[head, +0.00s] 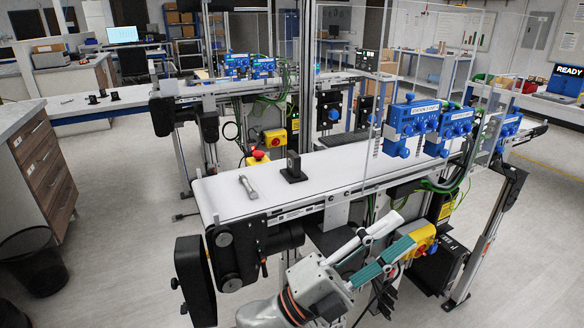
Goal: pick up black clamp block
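The black clamp block (293,168) stands upright on the pale belt of the near conveyor (330,172), a little left of the belt's middle. It has a flat base and a taller upright part. My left gripper (404,229) is at the lower middle, in front of the conveyor's near side. Its light finger and teal finger point up and right, with a gap between them and nothing visible in it. It is apart from the block, to its lower right. My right gripper is not in view.
A silver metal rod (248,186) lies on the belt left of the block. Blue control units (414,120) and a clear panel stand along the belt's right part. A red and yellow stop button (258,156) sits behind the belt. More small black parts (115,95) lie on the far-left surface.

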